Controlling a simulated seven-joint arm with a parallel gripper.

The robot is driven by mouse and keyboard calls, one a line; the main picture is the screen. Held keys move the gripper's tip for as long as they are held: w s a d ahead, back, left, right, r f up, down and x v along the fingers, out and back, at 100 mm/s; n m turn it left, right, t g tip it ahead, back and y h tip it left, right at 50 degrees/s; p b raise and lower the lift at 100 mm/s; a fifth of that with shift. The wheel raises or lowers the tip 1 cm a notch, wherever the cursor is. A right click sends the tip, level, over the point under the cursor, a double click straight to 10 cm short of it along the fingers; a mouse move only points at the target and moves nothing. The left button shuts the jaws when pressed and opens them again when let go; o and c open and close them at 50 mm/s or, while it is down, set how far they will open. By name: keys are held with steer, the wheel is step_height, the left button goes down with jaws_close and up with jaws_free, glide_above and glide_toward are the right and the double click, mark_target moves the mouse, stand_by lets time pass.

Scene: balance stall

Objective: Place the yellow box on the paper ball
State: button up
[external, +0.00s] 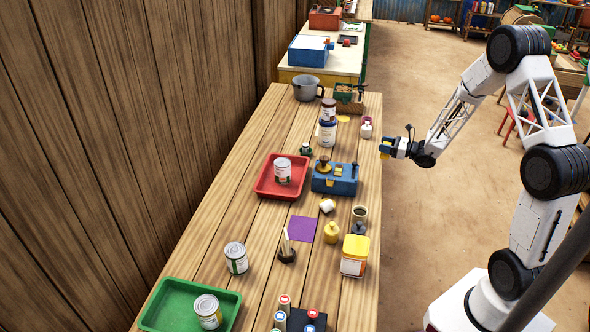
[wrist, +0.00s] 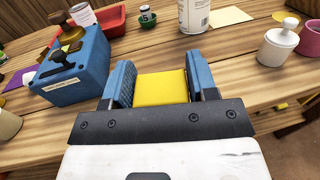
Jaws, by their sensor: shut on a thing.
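My gripper (external: 385,148) is at the right edge of the long table, beside its far half. In the wrist view its two blue fingers (wrist: 161,90) are shut on the yellow box (wrist: 162,88), which sits squarely between them. Only a small part of the yellow box (external: 385,155) shows in the external view. A small whitish lump (external: 327,205) lies on the table below the blue device; I cannot tell whether it is the paper ball. No other crumpled paper is clear in either view.
A blue device (external: 335,180) with dark knobs stands left of my gripper; it shows in the wrist view (wrist: 75,70). A white knobbed pot (wrist: 280,45) and a pink cup (wrist: 311,40) stand at right.

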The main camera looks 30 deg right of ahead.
steer(key=shift+r, duration=0.1)
step_height(320, 180, up, 10)
steer(key=s+a+n+g+y, duration=0.35)
steer(key=s+a, duration=0.85)
steer(key=a, duration=0.4)
steer(key=s+a+n+g+y, duration=0.3)
steer(key=s+a+g, duration=0.2)
steer(key=s+a, duration=0.9)
step_height(320, 180, down, 5)
steer(key=w+a, duration=0.2)
steer(key=shift+w+a, duration=0.25)
steer(key=shift+a, duration=0.1)
steer(key=shift+w, duration=0.1)
steer(key=w+a, duration=0.3)
steer(key=w, duration=0.4)
steer(key=w+a+f, duration=0.1)
steer(key=w+a, duration=0.2)
steer(key=w, duration=0.4)
steer(key=shift+w+f, duration=0.2)
steer(key=shift+w, duration=0.15)
